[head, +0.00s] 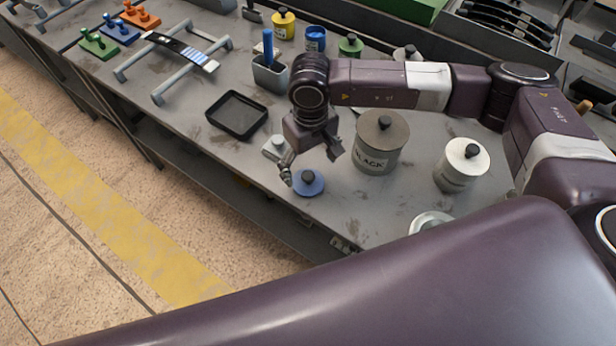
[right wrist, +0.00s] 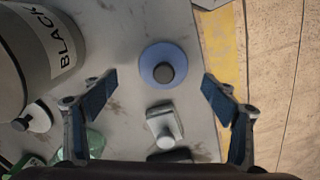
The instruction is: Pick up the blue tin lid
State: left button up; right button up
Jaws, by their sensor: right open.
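The blue tin lid (head: 309,184) is a flat blue disc with a dark round knob. It lies on the grey bench near its front edge. It also shows in the right wrist view (right wrist: 150,58), at the upper middle. My right gripper (head: 312,168) is open and empty above the lid in the head view. In the right wrist view the two fingers (right wrist: 158,92) stand wide apart, and the lid lies beyond their tips, between their lines. My left gripper does not show.
A large tin marked BLACK (head: 381,148) stands close right of the gripper, with a white tin (head: 462,166) further right. A small pale knobbed piece (head: 273,147) lies beside the lid. A black tray (head: 237,114) is to the left. The bench edge is close to the lid.

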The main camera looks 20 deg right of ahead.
aim_at(309, 177)
jog(key=f, duration=0.1)
jog(key=f+p, duration=0.1)
jog(key=f, duration=0.1)
jog(key=shift+a+f+p, duration=0.15)
jog(key=shift+a+p, duration=0.1)
jog(key=shift+p, duration=0.15)
jog(key=shift+f, duration=0.5)
jog(key=c, duration=1)
jog(key=shift+s+f, duration=0.1)
jog(key=shift+s, duration=0.15)
grip_shut()
